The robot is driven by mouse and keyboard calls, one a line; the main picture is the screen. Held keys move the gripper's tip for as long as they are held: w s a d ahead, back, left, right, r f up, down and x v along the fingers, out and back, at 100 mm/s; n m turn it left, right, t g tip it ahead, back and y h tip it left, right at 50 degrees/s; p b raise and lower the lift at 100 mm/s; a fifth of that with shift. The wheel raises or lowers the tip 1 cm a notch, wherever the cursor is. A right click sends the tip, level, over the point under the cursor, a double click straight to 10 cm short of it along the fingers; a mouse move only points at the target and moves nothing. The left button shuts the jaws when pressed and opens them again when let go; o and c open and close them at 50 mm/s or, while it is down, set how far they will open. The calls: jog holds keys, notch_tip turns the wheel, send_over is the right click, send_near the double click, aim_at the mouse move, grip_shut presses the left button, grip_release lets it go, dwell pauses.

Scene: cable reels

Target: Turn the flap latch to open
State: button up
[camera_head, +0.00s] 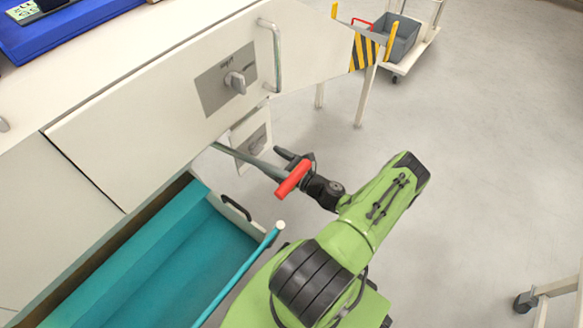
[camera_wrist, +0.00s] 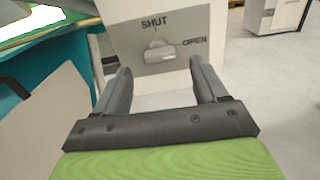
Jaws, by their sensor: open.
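The flap latch is a pale knob (camera_wrist: 160,52) on a grey plate (camera_wrist: 185,62) marked SHUT above and OPEN to the right. Its grip looks roughly level; I cannot tell which end is its pointer. In the head view the small lower panel shows a latch knob (camera_head: 257,141). My gripper (camera_wrist: 160,70) is open and empty, with the knob ahead between its fingers and apart from them. In the head view my gripper (camera_head: 284,161) is right of the lower panel, partly hidden by a red grip (camera_head: 293,179).
The red grip ends a bar (camera_head: 240,158) close to my gripper. A teal drawer (camera_head: 170,265) stands open below. The upper panel carries another knob (camera_head: 235,82) and a bar handle (camera_head: 275,60).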

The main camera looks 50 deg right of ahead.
jog(key=s+p, duration=0.1)
jog(key=s, duration=1)
jog(key=shift+d, duration=0.15)
